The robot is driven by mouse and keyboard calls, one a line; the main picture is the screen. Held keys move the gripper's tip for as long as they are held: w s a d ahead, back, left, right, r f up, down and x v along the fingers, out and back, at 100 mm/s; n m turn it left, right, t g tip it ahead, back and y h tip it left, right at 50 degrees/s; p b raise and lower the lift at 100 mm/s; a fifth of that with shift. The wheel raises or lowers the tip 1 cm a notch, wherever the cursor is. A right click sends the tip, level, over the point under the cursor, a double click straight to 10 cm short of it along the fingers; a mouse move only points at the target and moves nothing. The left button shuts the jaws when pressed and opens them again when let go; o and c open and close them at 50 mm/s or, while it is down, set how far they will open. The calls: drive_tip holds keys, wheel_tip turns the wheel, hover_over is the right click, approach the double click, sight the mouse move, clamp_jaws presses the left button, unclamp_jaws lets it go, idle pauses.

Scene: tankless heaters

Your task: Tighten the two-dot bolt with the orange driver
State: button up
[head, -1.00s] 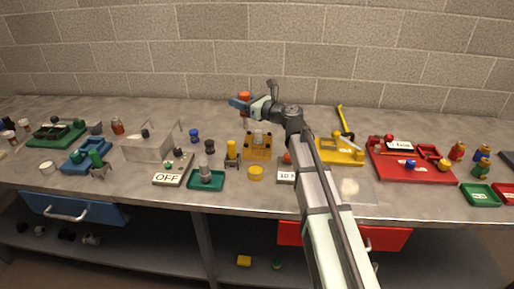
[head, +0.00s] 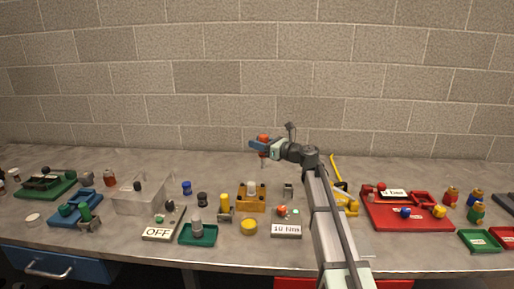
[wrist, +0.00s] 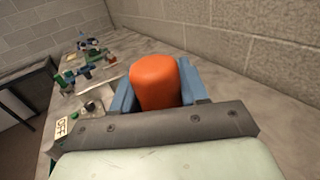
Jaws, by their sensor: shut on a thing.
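The orange driver (head: 263,139) is held upright in my gripper (head: 259,147), above the back of the bench. Its thin shaft shows below the jaws in the head view. In the wrist view the orange handle (wrist: 155,82) sits between the two blue fingers of my gripper (wrist: 158,88), which are shut on it. A yellow block (head: 251,204) with a pale cylinder stands in front of and below the driver. I cannot make out a bolt with two dots; any such marks are too small to see.
A "10 N·m" sign (head: 286,231) and a small grey block (head: 288,190) are near the yellow block. A clear box (head: 144,198) and an "OFF" panel (head: 160,228) are to the left. A red tray (head: 407,222) is to the right. The bench's back strip is mostly clear.

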sight(264, 163)
drive_tip(key=shift+s+a+f, duration=0.1)
drive_tip(key=shift+s+f, duration=0.1)
drive_tip(key=shift+f, duration=2.95)
drive_tip(key=shift+f, duration=0.65)
idle(1.0)
drive_tip(key=shift+r, duration=3.55)
